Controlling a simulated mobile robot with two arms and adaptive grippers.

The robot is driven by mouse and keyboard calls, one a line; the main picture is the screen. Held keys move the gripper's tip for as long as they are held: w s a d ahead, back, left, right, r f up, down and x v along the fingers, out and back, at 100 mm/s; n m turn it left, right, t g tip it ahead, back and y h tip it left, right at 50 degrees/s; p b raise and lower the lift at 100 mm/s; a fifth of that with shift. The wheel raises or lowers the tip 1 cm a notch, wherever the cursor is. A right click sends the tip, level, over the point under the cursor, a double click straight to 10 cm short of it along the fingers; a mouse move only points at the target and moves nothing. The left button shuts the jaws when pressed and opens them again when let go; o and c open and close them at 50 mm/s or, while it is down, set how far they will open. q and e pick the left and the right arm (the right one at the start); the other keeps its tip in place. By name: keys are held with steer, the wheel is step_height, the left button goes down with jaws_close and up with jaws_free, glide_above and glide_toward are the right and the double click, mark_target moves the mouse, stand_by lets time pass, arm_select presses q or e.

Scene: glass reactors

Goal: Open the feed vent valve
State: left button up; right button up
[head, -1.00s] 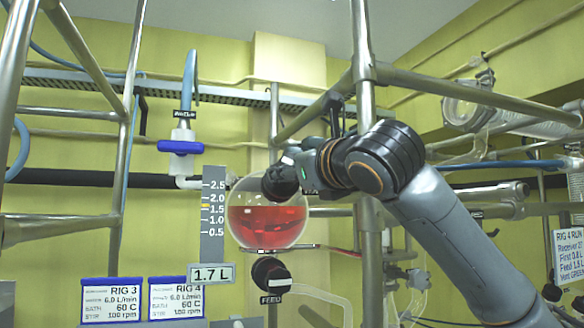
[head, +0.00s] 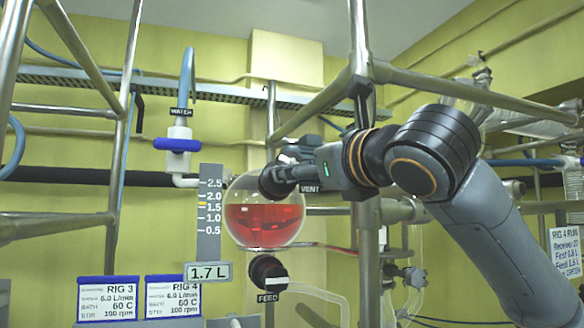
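The round feed flask (head: 264,215) holds red liquid. A black round knob (head: 271,183) sits in front of the flask's upper right, beside a small VENT label (head: 310,188). My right gripper (head: 290,177) reaches in from the right, with its fingertips at the knob's right side. The dark fingers and dark knob overlap, so I cannot tell whether the fingers touch or grip it. A second black knob (head: 267,273), labelled FEED, is below the flask. My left gripper is not in view.
A level scale (head: 210,215) with a 1.7 L display (head: 208,272) stands left of the flask. A blue-handled water valve (head: 178,145) hangs further left. A steel post (head: 362,130) and slanted rails surround my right arm. Two rig cards (head: 108,298) (head: 173,297) are at lower left.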

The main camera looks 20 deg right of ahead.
steer(key=s, duration=0.3)
steer(key=s+d, duration=0.1)
steer(key=s, duration=0.1)
steer(key=shift+s+f, duration=0.25)
steer(key=shift+s, duration=0.1)
